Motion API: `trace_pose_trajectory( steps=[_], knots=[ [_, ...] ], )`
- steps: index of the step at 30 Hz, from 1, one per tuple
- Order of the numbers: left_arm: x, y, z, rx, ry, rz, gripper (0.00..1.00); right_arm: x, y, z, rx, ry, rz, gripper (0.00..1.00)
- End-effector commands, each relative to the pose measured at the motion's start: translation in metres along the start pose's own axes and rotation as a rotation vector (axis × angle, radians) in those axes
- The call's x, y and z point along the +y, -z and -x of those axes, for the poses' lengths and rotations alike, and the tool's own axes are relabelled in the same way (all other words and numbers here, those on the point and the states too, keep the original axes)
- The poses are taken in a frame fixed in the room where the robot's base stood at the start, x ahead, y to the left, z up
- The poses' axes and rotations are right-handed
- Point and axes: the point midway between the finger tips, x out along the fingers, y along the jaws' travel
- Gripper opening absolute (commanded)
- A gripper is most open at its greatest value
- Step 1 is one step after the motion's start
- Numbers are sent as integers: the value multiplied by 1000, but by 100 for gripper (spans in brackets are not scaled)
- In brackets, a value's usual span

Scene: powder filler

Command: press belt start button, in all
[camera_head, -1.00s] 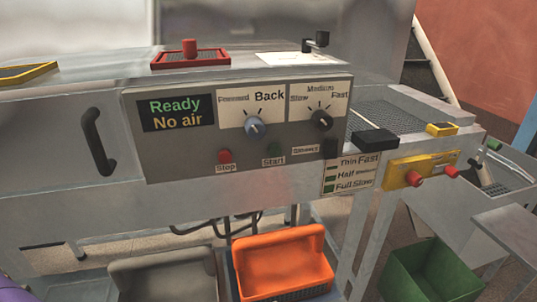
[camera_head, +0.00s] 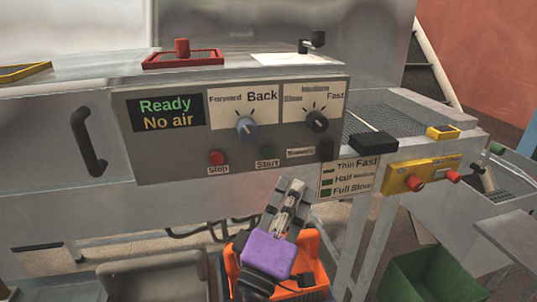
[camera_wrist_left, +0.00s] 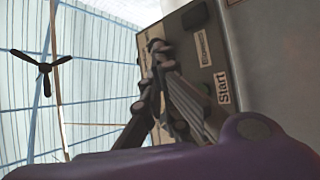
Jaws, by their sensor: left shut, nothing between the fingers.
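The green belt start button (camera_head: 268,151) sits low on the grey control panel (camera_head: 185,160), above a "Start" label (camera_head: 267,163). My left gripper (camera_head: 293,184) is shut and empty, pointing up just below the panel's lower edge, a little right of and below the start button. It looks apart from the button. In the left wrist view the shut fingers (camera_wrist_left: 158,48) lie in front of the panel (camera_wrist_left: 188,45), near the "Start" label (camera_wrist_left: 222,88); the button is mostly hidden there. My right gripper is not in view.
A blue-grey knob (camera_head: 246,127) and a black knob (camera_head: 317,121) stick out above the buttons. A yellow box with red buttons (camera_head: 425,172) is at right. An orange crate (camera_head: 318,266) stands below, partly behind my left arm. A door handle (camera_head: 89,142) projects at left.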

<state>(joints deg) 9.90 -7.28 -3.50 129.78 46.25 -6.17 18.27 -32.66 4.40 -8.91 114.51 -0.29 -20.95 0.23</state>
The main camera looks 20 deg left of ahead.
Motion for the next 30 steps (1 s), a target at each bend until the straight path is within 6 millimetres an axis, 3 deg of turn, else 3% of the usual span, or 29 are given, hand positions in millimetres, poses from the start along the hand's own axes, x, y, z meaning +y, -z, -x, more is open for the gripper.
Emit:
trace_pose_trajectory(
  steps=[11, 30],
  knots=[
    [-2, 1, -2, -2, 1, -3, 0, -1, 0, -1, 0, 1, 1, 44],
    [-40, 39, -55, -4, 1, -5, 0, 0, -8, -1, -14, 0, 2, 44]
  ],
)
